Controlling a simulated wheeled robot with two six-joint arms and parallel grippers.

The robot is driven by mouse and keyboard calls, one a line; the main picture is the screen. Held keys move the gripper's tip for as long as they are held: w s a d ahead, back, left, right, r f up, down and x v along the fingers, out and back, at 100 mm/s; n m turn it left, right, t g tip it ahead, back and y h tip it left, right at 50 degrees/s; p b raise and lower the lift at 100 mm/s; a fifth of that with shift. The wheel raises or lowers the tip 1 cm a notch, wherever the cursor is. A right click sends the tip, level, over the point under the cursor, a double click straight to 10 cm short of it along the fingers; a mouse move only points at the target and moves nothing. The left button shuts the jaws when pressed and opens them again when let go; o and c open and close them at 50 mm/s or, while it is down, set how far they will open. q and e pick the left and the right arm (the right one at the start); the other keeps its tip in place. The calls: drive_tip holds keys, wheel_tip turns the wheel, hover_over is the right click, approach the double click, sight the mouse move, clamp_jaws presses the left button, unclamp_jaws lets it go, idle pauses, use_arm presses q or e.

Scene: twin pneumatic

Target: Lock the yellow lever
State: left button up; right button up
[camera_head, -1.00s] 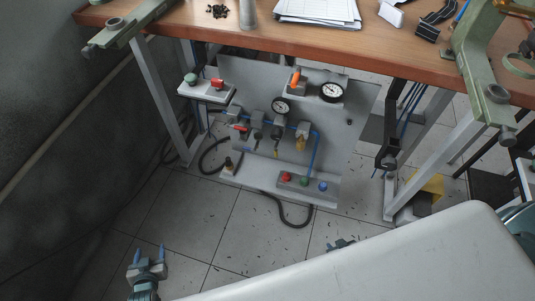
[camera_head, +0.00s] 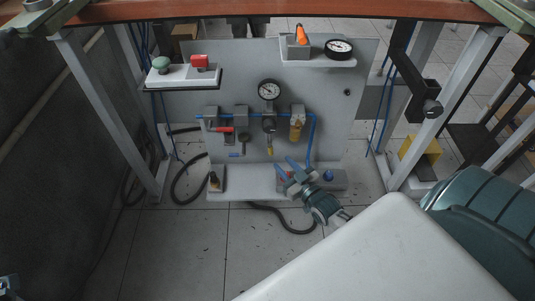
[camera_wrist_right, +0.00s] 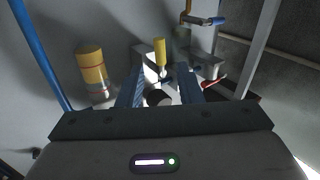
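The yellow lever (camera_head: 270,150) is a small handle below a dial gauge on the upright grey panel (camera_head: 345,120). In the right wrist view, the yellow lever (camera_wrist_right: 160,50) shows ahead of the gap between my fingers, pointing upward in that picture. My right gripper (camera_head: 289,163) has blue fingers, which are apart with nothing held between them. It is in front of the panel's lower part, just right of and below the lever in the head view. The open fingers also fill the middle of the right wrist view (camera_wrist_right: 160,85). Only a bit of my left gripper (camera_head: 8,284) shows at the lower left corner.
A red lever (camera_head: 220,129) is left of the yellow one, and an amber bowl (camera_head: 297,127) is right of it. A blue hose (camera_head: 312,140) runs down the panel's right. A shelf with a green knob and red switch (camera_head: 200,62) juts out at upper left. Table legs flank the panel.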

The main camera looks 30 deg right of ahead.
sight(272, 152)
drive_tip(key=w+b, duration=0.1)
drive_tip(key=w, duration=0.1)
drive_tip(key=w+b, duration=0.1)
drive_tip(key=w, duration=0.1)
drive_tip(key=w+b, duration=0.1)
drive_tip(key=w, duration=0.1)
drive_tip(key=shift+w+a+f, duration=0.15)
drive_tip(key=shift+w+f, duration=0.15)
drive_tip(key=shift+w+r+b, duration=0.2)
drive_tip(key=shift+w+b, duration=0.35)
drive_tip(key=shift+w, duration=0.25)
clamp_jaws()
